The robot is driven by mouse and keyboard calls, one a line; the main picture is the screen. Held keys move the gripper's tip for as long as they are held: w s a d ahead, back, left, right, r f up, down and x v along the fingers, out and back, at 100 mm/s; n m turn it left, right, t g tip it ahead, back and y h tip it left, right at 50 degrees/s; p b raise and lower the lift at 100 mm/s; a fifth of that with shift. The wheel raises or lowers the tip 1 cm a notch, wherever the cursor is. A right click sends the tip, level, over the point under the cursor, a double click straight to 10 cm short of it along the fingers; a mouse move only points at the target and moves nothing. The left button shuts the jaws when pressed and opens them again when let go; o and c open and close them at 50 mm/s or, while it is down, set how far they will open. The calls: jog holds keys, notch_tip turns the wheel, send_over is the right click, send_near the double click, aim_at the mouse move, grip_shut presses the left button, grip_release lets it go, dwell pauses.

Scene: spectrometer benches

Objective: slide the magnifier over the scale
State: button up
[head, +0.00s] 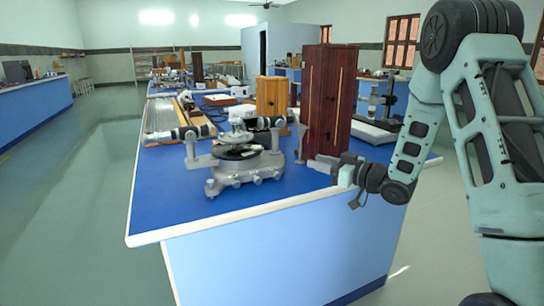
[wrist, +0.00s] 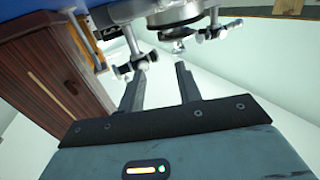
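A grey spectrometer (head: 243,165) with a dark round disc and side tubes stands near the front of the blue bench. In the wrist view its metal body (wrist: 168,16) and knobs (wrist: 135,66) show at the top, beyond my fingertips. I cannot pick out the magnifier or the scale for certain; they are too small or hidden. My gripper (wrist: 161,72) has its two fingers apart with nothing between them. In the head view my gripper (head: 326,163) is at the right of the spectrometer, over the bench's right side, apart from the instrument.
A tall dark red wooden cabinet (head: 328,100) stands just behind my gripper and shows at the left of the wrist view (wrist: 52,60). A lighter wooden box (head: 272,96) is beside it. More instruments crowd the bench behind. The bench's front left corner (head: 150,220) is clear.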

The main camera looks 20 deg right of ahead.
send_near(259, 146)
jog(key=x, duration=0.5)
jog(key=shift+w+d+r, duration=0.1)
jog(key=shift+d, duration=0.1)
grip_shut()
